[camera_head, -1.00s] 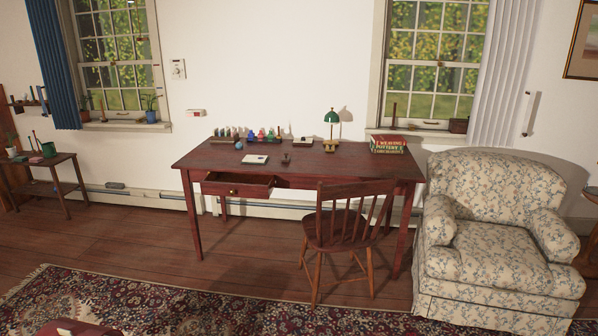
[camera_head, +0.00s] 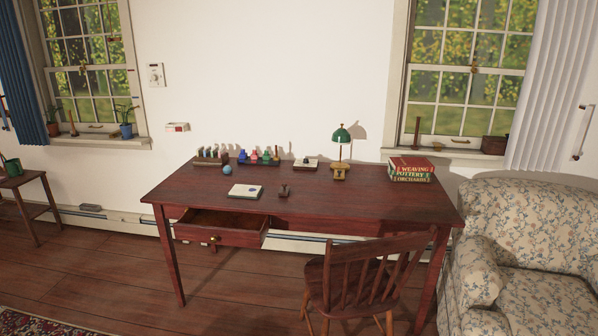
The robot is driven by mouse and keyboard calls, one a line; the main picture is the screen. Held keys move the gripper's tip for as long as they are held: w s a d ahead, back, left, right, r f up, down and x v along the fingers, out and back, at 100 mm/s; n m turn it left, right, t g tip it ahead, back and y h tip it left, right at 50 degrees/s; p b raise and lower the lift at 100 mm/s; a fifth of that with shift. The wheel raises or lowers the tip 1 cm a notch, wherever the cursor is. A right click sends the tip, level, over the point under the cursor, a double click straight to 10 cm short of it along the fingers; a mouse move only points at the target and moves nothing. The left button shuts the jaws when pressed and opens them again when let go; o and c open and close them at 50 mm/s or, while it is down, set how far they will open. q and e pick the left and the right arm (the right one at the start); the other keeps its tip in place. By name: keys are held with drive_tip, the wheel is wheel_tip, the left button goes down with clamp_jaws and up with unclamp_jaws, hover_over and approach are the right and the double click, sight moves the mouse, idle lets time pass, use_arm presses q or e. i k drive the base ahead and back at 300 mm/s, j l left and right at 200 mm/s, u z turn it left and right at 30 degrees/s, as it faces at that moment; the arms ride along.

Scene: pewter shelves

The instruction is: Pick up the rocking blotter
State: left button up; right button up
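A small dark object with a knob on top (camera_head: 284,191), which looks like the rocking blotter, stands on the reddish wooden desk (camera_head: 330,203). It is near the middle of the desk's front half, just right of a white notepad (camera_head: 245,191). Neither of my grippers shows in the head view.
The desk's left drawer (camera_head: 222,228) is pulled open toward me. A wooden chair (camera_head: 360,275) stands at the desk's right front, and a floral armchair (camera_head: 525,250) is at the right. The floor at left front is clear.

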sight(284, 191)
drive_tip(key=i+z, duration=0.2)
drive_tip(key=i, duration=0.25)
drive_tip(key=i+j+z, duration=0.15)
drive_tip(key=i, duration=0.3)
drive_tip(key=i+j+z, duration=0.2)
drive_tip(key=i, duration=0.2)
drive_tip(key=i+j+z, duration=0.15)
drive_tip(key=i, duration=0.3)
drive_tip(key=j, duration=0.1)
